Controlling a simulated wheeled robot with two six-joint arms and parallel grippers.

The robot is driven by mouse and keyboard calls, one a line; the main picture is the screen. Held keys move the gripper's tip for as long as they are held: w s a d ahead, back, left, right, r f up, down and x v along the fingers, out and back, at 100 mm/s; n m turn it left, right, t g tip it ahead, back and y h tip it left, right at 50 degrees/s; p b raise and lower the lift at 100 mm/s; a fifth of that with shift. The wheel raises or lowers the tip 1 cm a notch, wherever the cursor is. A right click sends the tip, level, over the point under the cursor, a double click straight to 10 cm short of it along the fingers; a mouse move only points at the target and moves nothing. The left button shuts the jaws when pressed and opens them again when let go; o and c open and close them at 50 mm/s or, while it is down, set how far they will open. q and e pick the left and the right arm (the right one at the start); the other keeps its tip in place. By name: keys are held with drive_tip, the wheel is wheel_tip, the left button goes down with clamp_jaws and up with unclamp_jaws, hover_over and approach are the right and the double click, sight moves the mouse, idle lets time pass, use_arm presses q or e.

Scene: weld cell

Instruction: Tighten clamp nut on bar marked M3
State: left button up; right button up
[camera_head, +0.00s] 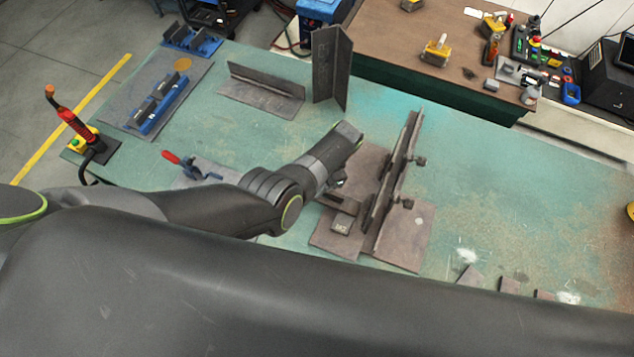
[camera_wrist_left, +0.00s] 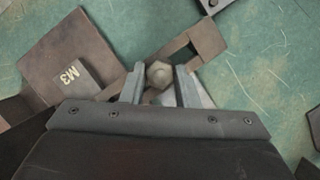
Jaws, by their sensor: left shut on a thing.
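The nut is on a brown bar (camera_wrist_left: 206,40) that runs diagonally under the fingers. A small plate marked M3 (camera_wrist_left: 72,76) lies left of the fingers on a brown steel plate (camera_wrist_left: 50,45). In the head view a small tagged block (camera_head: 341,226) sits on the steel plates (camera_head: 410,240), just below my left gripper (camera_head: 338,186). My wrist hides the nut in that view. My right gripper is out of view.
Upright steel bars (camera_head: 393,180) with clamp bolts stand just right of my left gripper. A red-handled clamp (camera_head: 190,168) lies to the left. Steel angles (camera_head: 262,90) stand farther back.

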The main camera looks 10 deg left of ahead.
use_arm(q)
drive_tip(key=shift+m+t, duration=0.3)
drive_tip(key=shift+m, duration=0.3)
drive_tip(key=o, duration=1)
